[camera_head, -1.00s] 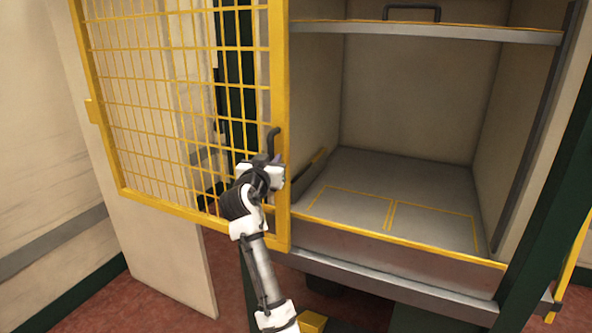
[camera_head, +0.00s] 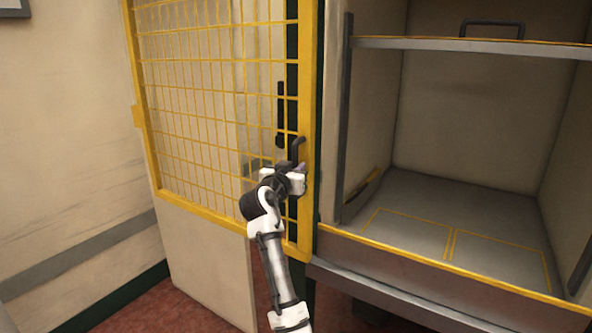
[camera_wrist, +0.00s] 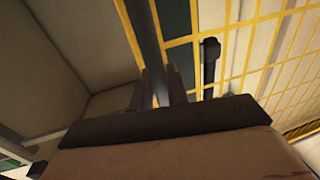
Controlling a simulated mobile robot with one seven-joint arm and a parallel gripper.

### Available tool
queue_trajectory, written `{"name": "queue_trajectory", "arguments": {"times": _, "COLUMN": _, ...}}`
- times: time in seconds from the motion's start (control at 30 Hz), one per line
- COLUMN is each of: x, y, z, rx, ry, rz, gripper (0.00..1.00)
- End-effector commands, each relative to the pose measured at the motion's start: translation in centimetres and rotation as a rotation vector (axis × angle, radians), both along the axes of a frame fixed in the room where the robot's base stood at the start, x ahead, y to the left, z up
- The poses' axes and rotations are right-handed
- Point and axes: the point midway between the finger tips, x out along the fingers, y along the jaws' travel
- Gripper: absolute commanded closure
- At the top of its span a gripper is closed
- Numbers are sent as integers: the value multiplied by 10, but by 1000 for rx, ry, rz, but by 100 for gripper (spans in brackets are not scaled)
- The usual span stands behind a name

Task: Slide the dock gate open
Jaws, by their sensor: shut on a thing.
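The dock gate (camera_head: 306,110) is a yellow frame with yellow wire mesh, standing at the left of the dock opening in the head view. Its dark handle (camera_head: 297,150) is on the frame's right upright. My gripper (camera_head: 298,176) is shut on this handle, and the hand hides its lower part. In the wrist view, my gripper (camera_wrist: 160,88) has its fingers on either side of the dark handle bar (camera_wrist: 146,45), with the yellow mesh behind. The dock opening beside the gate is uncovered.
The dock bay (camera_head: 410,207) has a grey floor with yellow outlined rectangles and a yellow front edge. A shelf (camera_head: 450,43) with a dark handle spans it above. A pale panel (camera_head: 205,265) and plain wall (camera_head: 60,120) are at the left.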

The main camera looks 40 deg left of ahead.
Motion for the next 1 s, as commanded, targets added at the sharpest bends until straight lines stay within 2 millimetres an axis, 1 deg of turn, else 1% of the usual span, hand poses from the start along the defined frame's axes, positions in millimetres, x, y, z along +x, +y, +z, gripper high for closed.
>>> {"name": "queue_trajectory", "arguments": {"times": 0.17, "x": 1, "y": -1, "z": 0, "rx": 1, "ry": 2, "rz": -2, "gripper": 100}}
{"name": "queue_trajectory", "arguments": {"times": 0.2, "x": 1, "y": -1, "z": 0, "rx": 1, "ry": 2, "rz": -2, "gripper": 80}}
{"name": "queue_trajectory", "arguments": {"times": 0.3, "x": 1, "y": -1, "z": 0, "rx": 1, "ry": 1, "rz": -2, "gripper": 67}}
{"name": "queue_trajectory", "arguments": {"times": 0.57, "x": 0, "y": -1, "z": 0, "rx": 1, "ry": 0, "rz": -1, "gripper": 66}}
{"name": "queue_trajectory", "arguments": {"times": 0.67, "x": -3, "y": -1, "z": 0, "rx": 1, "ry": -1, "rz": 0, "gripper": 66}}
{"name": "queue_trajectory", "arguments": {"times": 0.77, "x": -13, "y": -3, "z": -1, "rx": 1, "ry": -1, "rz": 0, "gripper": 66}}
{"name": "queue_trajectory", "arguments": {"times": 0.87, "x": -29, "y": -7, "z": -3, "rx": 3, "ry": 0, "rz": 2, "gripper": 66}}
{"name": "queue_trajectory", "arguments": {"times": 1.0, "x": -61, "y": -14, "z": -3, "rx": 3, "ry": -1, "rz": 2, "gripper": 66}}
